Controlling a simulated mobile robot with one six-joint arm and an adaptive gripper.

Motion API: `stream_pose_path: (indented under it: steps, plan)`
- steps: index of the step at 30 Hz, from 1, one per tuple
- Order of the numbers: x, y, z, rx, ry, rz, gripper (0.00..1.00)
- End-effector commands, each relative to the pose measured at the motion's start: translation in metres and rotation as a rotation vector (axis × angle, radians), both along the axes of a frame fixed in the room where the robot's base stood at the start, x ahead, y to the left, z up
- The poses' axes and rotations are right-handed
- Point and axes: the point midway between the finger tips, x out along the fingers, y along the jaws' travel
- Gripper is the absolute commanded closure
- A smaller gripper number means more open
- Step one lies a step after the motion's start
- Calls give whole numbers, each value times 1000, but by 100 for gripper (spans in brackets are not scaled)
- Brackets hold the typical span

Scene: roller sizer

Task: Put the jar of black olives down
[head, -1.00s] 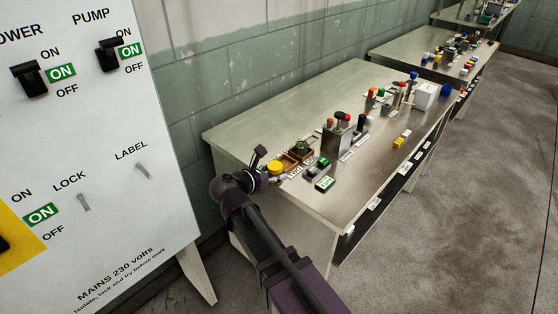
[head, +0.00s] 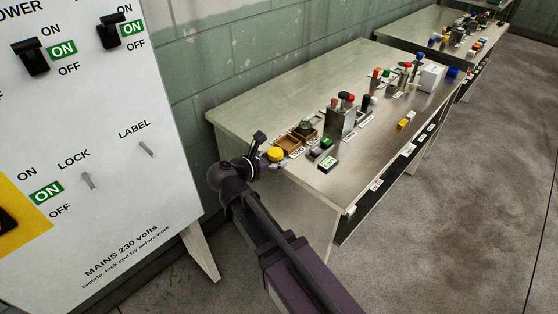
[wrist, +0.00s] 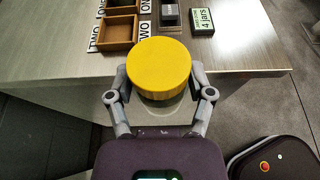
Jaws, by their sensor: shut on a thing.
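My gripper (wrist: 160,88) is shut on a jar with a round yellow lid (wrist: 158,66), seen from above in the wrist view. The fingers clasp it on both sides. The lid hides most of the jar, so I cannot see its contents. In the head view the yellow lid (head: 276,153) is at the near left end of the bench (head: 240,105), with my gripper just left of it. In the wrist view the jar overlaps the bench's near edge. I cannot tell whether its base touches anything.
Beyond the jar are an empty wooden box (wrist: 119,33) and a second box (head: 305,139) holding a dark green item. A small display (wrist: 201,20) lies right of them. A metal block (head: 341,121) stands farther along. The bench's back left is bare.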

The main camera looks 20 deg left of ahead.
Motion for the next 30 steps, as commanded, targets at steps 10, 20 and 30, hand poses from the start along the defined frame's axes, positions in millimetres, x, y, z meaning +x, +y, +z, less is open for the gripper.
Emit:
stream_pose_path:
  steps: [10, 20, 30]
  plan:
    - [0, 0, 20, 0, -1, 0, 85]
    - [0, 0, 71, 0, 0, 0, 85]
    - [0, 0, 125, 0, 0, 0, 85]
